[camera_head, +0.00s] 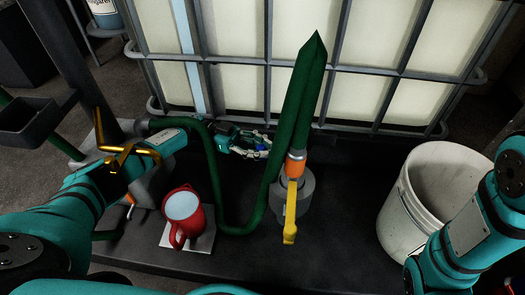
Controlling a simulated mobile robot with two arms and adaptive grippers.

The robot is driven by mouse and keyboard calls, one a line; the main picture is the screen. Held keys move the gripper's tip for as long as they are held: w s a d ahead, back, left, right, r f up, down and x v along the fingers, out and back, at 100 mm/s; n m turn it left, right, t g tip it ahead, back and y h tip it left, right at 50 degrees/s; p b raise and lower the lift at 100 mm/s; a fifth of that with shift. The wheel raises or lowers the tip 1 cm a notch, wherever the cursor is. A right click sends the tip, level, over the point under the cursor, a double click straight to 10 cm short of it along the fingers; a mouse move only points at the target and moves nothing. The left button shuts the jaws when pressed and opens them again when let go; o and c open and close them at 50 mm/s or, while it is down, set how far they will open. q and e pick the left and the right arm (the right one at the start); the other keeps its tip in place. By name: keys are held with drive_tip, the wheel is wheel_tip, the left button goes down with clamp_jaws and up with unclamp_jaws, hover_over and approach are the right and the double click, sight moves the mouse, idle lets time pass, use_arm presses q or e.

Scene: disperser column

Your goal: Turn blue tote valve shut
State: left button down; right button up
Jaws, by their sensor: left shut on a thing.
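The tote (281,61) stands at the back, a pale container in a grey cage. A small blue part (259,147), which looks like the tote valve's handle, shows low in front of the cage. My left gripper (262,145) reaches in from the left behind the green hose and is shut on this blue part. The fingers cover much of it, so the handle's angle and the valve body cannot be made out. My right arm (468,232) is at the lower right; its gripper is out of view.
A green hose (220,190) loops in front of my left gripper. A yellow lever (290,212) with an orange collar (294,166) stands right of it. A red jug (187,218) sits on a pale plate (203,243). A white bucket (398,205) stands at right.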

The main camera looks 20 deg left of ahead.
use_arm(q)
drive_tip(key=shift+s+a+f, duration=0.2)
drive_tip(key=shift+a+f, duration=0.05)
drive_tip(key=c, duration=1.3)
unclamp_jaws()
drive_tip(key=shift+a, duration=0.1)
drive_tip(key=shift+o, duration=0.9)
drive_tip(key=shift+r, duration=0.1)
drive_tip(key=shift+w+d+r, duration=0.1)
drive_tip(key=shift+d+r, duration=0.05)
drive_tip(key=shift+d, duration=0.1)
